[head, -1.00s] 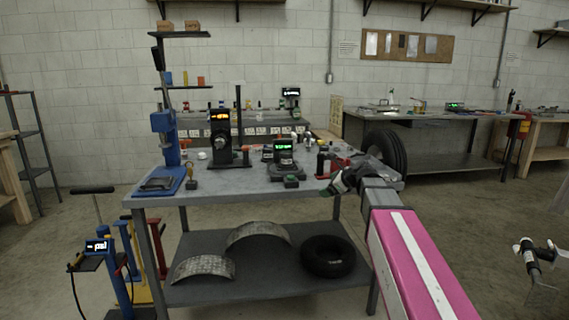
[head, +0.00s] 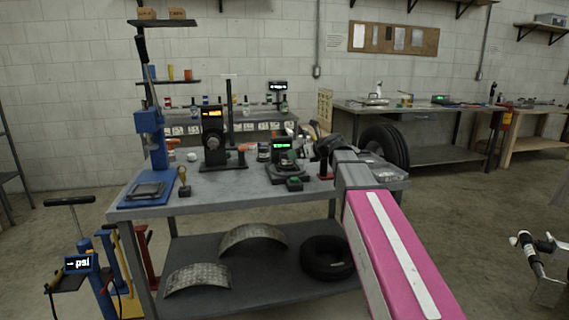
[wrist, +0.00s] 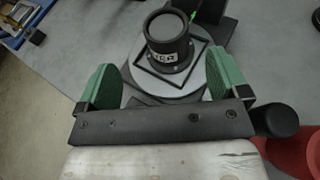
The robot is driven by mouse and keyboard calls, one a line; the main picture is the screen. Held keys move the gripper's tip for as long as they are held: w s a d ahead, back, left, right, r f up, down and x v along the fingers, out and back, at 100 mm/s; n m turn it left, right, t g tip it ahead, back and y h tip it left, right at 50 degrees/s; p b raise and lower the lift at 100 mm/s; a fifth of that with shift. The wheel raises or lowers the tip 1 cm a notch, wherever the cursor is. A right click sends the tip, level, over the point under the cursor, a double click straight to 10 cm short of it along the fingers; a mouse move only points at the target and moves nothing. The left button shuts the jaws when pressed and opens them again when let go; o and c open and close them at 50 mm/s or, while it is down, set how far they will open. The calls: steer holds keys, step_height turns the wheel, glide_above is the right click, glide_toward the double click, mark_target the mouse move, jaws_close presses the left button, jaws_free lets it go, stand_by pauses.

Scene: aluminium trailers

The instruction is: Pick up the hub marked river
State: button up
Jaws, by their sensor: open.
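The hub (wrist: 168,42) is a dark, round, flanged cup with a white label; the letters I can read end in "ER", and the rest is turned away. It stands upright on a round grey plate (wrist: 198,84) inside a thin black square outline in the wrist view. In the head view the hub (head: 287,160) looks small and dark below a green display. My gripper (wrist: 163,70) is open, its two green fingers apart on the near left and near right of the hub, with nothing between them gripped. In the head view my gripper (head: 319,138) is just right of the hub, partly hidden by my arm.
The grey workbench (head: 235,188) also holds a black device with an orange display (head: 212,115), a blue press (head: 152,140) and a small black box with a green top (head: 294,184). A tyre (head: 386,147) stands behind my arm. A red object (wrist: 290,155) is at lower right in the wrist view.

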mark_target(287, 160)
steer(key=x, duration=0.3)
steer(key=shift+w+a+f, duration=0.15)
steer(key=shift+w, duration=0.15)
steer(key=shift+w+d+x, duration=0.1)
steer(key=shift+w+x, duration=0.05)
steer(key=shift+x, duration=1.2)
steer(key=shift+w+d+x, duration=0.15)
steer(key=shift+x, duration=1.2)
steer(key=shift+s, duration=0.1)
steer(key=c, duration=1.6)
